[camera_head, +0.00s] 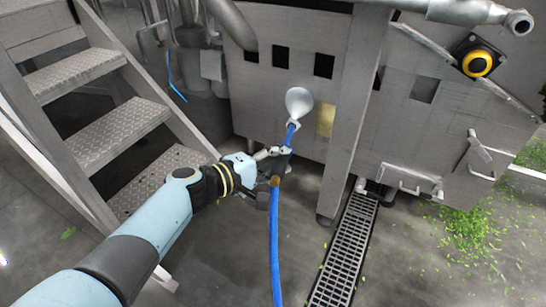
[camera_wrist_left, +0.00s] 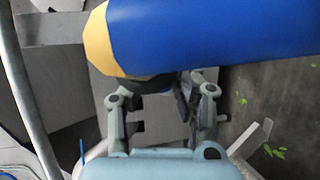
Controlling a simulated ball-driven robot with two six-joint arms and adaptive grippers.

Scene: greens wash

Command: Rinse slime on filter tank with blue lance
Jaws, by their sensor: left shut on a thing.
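The blue lance (camera_head: 291,134) is held in my left gripper (camera_head: 273,165) and angles up toward the steel filter tank (camera_head: 265,97). A pale rounded shape (camera_head: 299,102) shows at its upper end, against the tank's front; I cannot tell if it is spray or a nozzle. My left gripper is shut on the lance's dark grip. In the left wrist view, the gripper's fingers (camera_wrist_left: 163,105) are partly hidden behind a large blue tube with a yellow end (camera_wrist_left: 215,30). I cannot make out slime on the tank for certain. My right gripper is out of view.
A blue hose (camera_head: 274,245) runs down from the lance to the floor. Metal stairs (camera_head: 120,130) stand at the left. A floor drain grate (camera_head: 345,250) runs below the tank. Green scraps (camera_head: 470,230) litter the floor at right. A yellow-and-black button (camera_head: 477,64) sits upper right.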

